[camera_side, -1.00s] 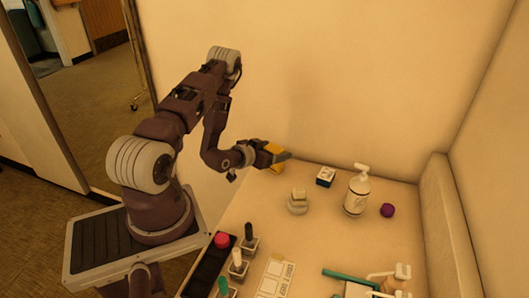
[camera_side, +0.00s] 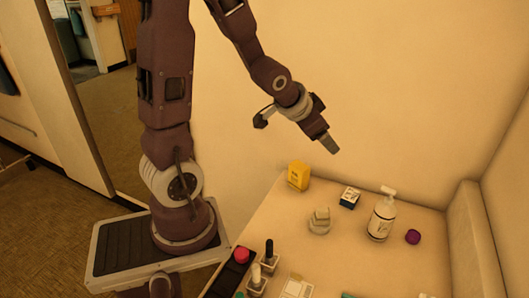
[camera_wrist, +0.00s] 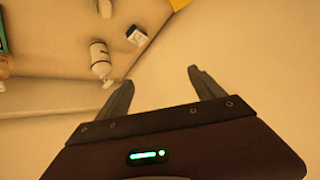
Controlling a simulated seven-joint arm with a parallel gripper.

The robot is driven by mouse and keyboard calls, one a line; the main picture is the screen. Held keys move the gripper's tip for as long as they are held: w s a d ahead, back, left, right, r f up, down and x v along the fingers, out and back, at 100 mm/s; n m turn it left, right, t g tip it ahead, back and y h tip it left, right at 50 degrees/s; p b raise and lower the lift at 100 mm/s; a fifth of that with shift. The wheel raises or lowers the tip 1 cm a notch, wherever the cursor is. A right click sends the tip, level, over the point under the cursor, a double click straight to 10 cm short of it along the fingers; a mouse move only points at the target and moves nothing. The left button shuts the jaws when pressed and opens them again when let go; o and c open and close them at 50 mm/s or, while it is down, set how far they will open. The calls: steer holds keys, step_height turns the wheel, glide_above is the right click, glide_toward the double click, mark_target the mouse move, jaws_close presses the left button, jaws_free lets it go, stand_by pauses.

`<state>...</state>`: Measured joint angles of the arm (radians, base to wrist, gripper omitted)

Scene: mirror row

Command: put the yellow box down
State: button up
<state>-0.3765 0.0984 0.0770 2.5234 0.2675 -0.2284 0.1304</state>
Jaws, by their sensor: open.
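The yellow box (camera_side: 298,176) stands upright on the table at its back left edge, near the wall. In the wrist view only a sliver of yellow (camera_wrist: 179,4) shows at the top edge. My gripper (camera_side: 332,146) is above and to the right of the box, well clear of it. In the wrist view its two fingers (camera_wrist: 160,90) are spread apart with nothing between them.
A small dark-and-white box (camera_side: 349,197), a pale stacked object (camera_side: 319,221), a white pump bottle (camera_side: 382,215) and a purple ball (camera_side: 413,237) stand to the right of the yellow box. Several small bottles (camera_side: 257,280) are at the front. A wall is close behind.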

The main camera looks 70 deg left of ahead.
steer(key=s+d+r+g+h, duration=0.1)
steer(key=s+d+r, duration=0.3)
steer(key=s+d, duration=0.3)
steer(key=s+d+r+g+h, duration=0.1)
steer(key=s+d+r, duration=0.3)
steer(key=s+d, duration=0.4)
steer(key=s+h, duration=0.1)
steer(key=s, duration=0.3)
steer(key=shift+s+r, duration=0.3)
steer(key=shift+s, duration=0.05)
